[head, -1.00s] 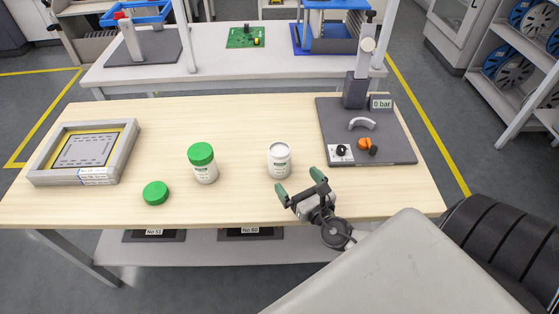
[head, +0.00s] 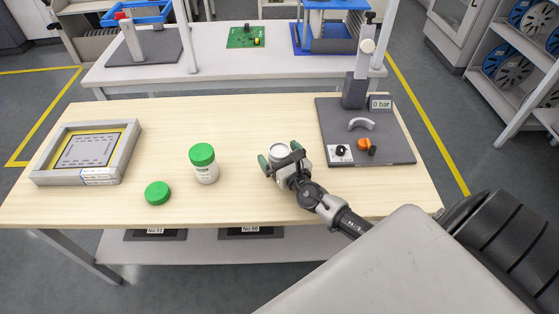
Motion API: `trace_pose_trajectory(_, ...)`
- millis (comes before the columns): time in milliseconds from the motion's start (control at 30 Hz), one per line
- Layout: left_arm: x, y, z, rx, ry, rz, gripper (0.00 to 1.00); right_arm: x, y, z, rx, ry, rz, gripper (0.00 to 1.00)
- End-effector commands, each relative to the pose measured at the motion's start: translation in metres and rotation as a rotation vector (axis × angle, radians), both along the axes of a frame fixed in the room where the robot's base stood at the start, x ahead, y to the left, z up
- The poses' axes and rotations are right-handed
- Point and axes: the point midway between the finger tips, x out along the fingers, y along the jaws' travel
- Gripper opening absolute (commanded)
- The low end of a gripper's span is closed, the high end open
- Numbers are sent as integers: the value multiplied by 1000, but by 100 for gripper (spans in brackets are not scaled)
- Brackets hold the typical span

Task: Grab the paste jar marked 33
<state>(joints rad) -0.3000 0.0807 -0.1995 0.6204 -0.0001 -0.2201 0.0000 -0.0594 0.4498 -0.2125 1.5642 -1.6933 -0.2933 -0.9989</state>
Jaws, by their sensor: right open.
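A white jar with a pale grey top (head: 279,150) stands upright on the wooden table (head: 110,208). My right gripper (head: 280,157) is open, with a finger on each side of this jar; I cannot tell whether they touch it. The gripper hides most of the jar's body and label. A second white jar with a green lid (head: 204,163) stands upright to the left. Neither jar's number is legible. My left gripper is not in view.
A loose green lid (head: 158,193) lies near the front. A framed stencil (head: 88,152) lies at the left. A grey plate (head: 392,143) with a post and "0 bar" display (head: 381,104) stands at the right. The table between the framed stencil and the jars is mostly clear.

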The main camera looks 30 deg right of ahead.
Motion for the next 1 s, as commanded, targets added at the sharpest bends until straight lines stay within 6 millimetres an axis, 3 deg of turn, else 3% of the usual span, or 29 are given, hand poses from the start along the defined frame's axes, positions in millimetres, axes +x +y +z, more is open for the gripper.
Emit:
trace_pose_trajectory(167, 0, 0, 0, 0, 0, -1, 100, 0, 0, 0, 0, 1, 0, 98)
trace_pose_trajectory(567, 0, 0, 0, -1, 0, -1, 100, -1, 0, 0, 0, 1, 0, 37)
trace_pose_trajectory(833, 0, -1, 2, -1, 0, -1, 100, 0, 0, 3, 0, -1, -1, 37)
trace_pose_trajectory(1000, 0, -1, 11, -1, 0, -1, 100, 0, 0, 17, 1, -2, -1, 37)
